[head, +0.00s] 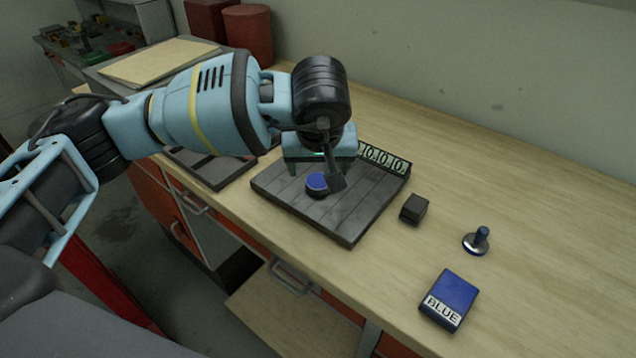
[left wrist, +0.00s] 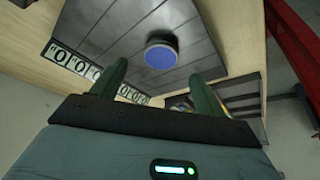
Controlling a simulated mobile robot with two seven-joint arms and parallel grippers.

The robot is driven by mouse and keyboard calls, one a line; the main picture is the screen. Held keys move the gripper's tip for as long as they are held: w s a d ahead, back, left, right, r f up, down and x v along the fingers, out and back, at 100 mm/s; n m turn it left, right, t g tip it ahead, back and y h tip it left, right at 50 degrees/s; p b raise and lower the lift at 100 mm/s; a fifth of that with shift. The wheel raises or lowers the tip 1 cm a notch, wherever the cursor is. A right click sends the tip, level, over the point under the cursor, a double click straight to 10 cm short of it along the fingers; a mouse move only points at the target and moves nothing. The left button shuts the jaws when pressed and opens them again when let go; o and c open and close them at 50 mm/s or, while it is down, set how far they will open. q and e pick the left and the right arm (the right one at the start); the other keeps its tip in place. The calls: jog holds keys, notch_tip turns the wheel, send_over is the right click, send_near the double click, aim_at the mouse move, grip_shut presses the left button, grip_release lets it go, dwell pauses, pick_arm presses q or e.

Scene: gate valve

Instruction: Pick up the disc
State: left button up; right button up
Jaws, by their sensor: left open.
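The disc (head: 316,182) has a blue top and a dark rim and lies on a grey slatted board (head: 345,228). In the left wrist view the disc (left wrist: 161,55) lies just beyond the fingertips, roughly in line with the gap between them. My left gripper (head: 318,172) is above the board, close to the disc. In the left wrist view the left gripper (left wrist: 157,72) has its two green fingers apart with nothing between them. In the head view my arm partly hides the board. My right gripper is not in view.
A number strip (head: 383,158) runs along the board's back edge. A dark tray (head: 215,168) lies left. The wooden bench (head: 540,200) is clear at back right.

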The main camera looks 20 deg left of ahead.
aim_at(318, 180)
pick_arm(q)
jog(key=x, duration=0.4)
jog(key=shift+f, duration=0.4)
jog(key=shift+c, duration=0.4)
jog(key=c, duration=1.3)
jog(key=shift+r, duration=0.1)
jog(key=shift+r, duration=0.1)
jog(key=shift+w+r, duration=0.1)
jog(key=shift+r, duration=0.5)
jog(key=shift+a+v, duration=0.25)
jog(key=shift+v, duration=0.85)
jog(key=s, duration=0.5)
jog(key=s+a+r, duration=0.1)
jog(key=s, duration=0.4)
jog(key=s+a, duration=0.1)
jog(key=s, duration=0.4)
jog(key=shift+s+a+r+b, duration=0.15)
jog(key=shift+r+b, duration=0.1)
jog(key=shift+b, duration=0.15)
